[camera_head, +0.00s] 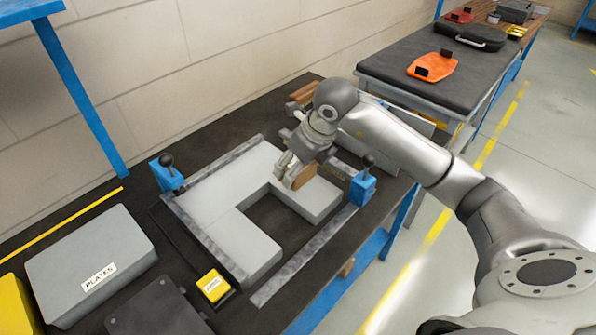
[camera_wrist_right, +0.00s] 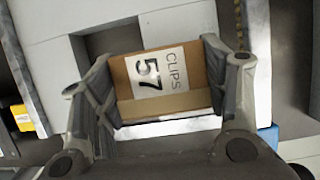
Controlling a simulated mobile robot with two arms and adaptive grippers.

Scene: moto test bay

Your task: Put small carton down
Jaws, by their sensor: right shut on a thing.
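The small carton is a brown box with a white label reading "CLIPS 57" (camera_wrist_right: 160,76). In the head view the carton (camera_head: 305,176) shows only partly, behind the fingers of my right gripper (camera_head: 292,172). In the right wrist view my right gripper (camera_wrist_right: 160,95) is shut on the carton, one finger at each side. The carton is over or on the right part of a grey block layout (camera_head: 215,185) on the bench; I cannot tell whether it touches the blocks. My left gripper is not in view.
Blue clamps with black knobs (camera_head: 362,188) (camera_head: 170,175) stand at the fixture's ends. A grey "PLATES" case (camera_head: 90,262) and a yellow-topped button box (camera_head: 213,286) are left and in front. A dark gap (camera_head: 275,222) opens between the blocks. Brown pieces (camera_head: 304,92) lie behind my gripper.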

